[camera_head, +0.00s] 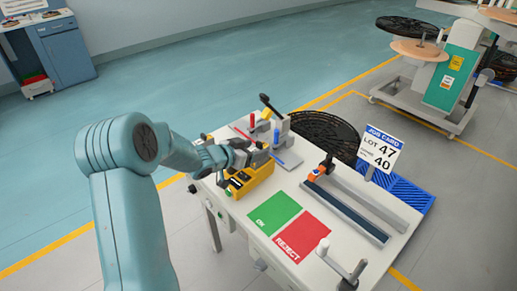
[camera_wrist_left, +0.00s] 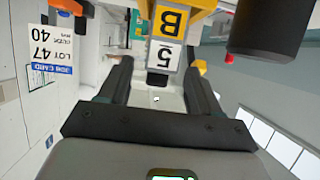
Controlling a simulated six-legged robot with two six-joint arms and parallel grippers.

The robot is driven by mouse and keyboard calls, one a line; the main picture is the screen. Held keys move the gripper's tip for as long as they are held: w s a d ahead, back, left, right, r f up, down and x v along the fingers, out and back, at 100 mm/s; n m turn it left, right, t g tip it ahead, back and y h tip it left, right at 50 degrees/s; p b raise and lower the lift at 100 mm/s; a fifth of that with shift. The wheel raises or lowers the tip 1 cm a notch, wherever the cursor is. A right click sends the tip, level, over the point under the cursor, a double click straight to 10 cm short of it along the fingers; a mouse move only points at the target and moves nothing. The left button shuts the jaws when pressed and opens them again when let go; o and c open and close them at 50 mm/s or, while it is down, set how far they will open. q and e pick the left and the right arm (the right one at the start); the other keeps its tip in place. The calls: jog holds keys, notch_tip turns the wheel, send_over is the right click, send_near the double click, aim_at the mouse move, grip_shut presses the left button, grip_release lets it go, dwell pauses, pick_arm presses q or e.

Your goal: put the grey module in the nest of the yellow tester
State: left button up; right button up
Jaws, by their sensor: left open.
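The yellow tester (camera_head: 250,183) stands at the left side of the white table, with dark parts on its top. My left gripper (camera_head: 251,154) is just above and behind it, partly hiding it. In the left wrist view, the left gripper (camera_wrist_left: 158,72) is open. My right gripper is not in view.
Green OK (camera_head: 273,212) and red REJECT (camera_head: 303,237) pads lie in front. A grey fixture with a black-knobbed lever (camera_head: 270,104) stands behind the gripper. Rails (camera_head: 352,208) and a job card (camera_head: 379,150) are to the right.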

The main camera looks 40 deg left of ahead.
pick_arm(q)
jog(key=v, duration=0.9)
